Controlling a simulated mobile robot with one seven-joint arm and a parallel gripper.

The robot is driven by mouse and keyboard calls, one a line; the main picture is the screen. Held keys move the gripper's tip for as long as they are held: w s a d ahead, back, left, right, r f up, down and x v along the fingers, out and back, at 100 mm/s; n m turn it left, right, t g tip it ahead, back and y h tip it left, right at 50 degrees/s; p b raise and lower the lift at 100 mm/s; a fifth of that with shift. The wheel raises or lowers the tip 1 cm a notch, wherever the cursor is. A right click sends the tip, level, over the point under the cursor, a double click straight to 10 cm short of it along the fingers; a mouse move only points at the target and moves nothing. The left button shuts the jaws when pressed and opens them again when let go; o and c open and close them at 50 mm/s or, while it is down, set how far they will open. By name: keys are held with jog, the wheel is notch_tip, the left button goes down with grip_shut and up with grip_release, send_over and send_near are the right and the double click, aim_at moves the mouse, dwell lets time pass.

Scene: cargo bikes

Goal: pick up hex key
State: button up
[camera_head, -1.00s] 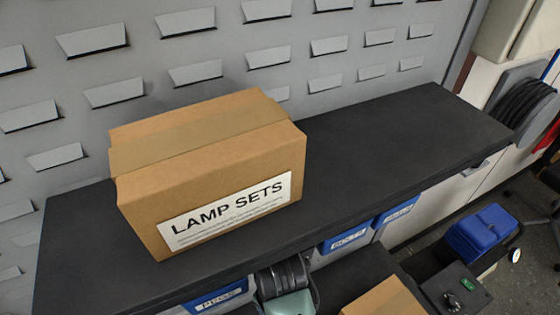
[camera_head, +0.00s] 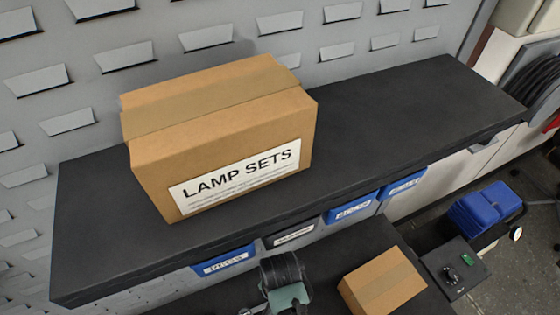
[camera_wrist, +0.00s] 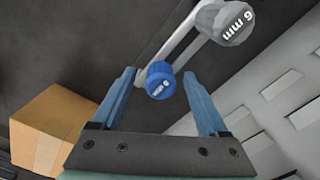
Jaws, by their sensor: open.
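My gripper (camera_wrist: 159,76) is open in the wrist view, with its two blue fingers apart. A hex key with a blue labelled end (camera_wrist: 160,82) shows between the fingertips; I see no finger clearly touching it. A second piece with a grey end (camera_wrist: 226,22) marked "6 mm" shows just beyond, up and right. Pale rods run from these ends, and their far parts are cut off or overlap. In the head view the hex keys are not visible; a dark and green part of my arm shows at the bottom middle.
A cardboard box (camera_head: 222,140) marked "LAMP SETS" stands on the black shelf (camera_head: 400,110). Blue-fronted bins (camera_head: 352,207) sit below the shelf. A smaller box (camera_head: 382,285) lies lower right, and a box also shows left of my gripper in the wrist view (camera_wrist: 48,132). The shelf's right half is clear.

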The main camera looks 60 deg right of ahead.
grip_shut()
dwell(0.3)
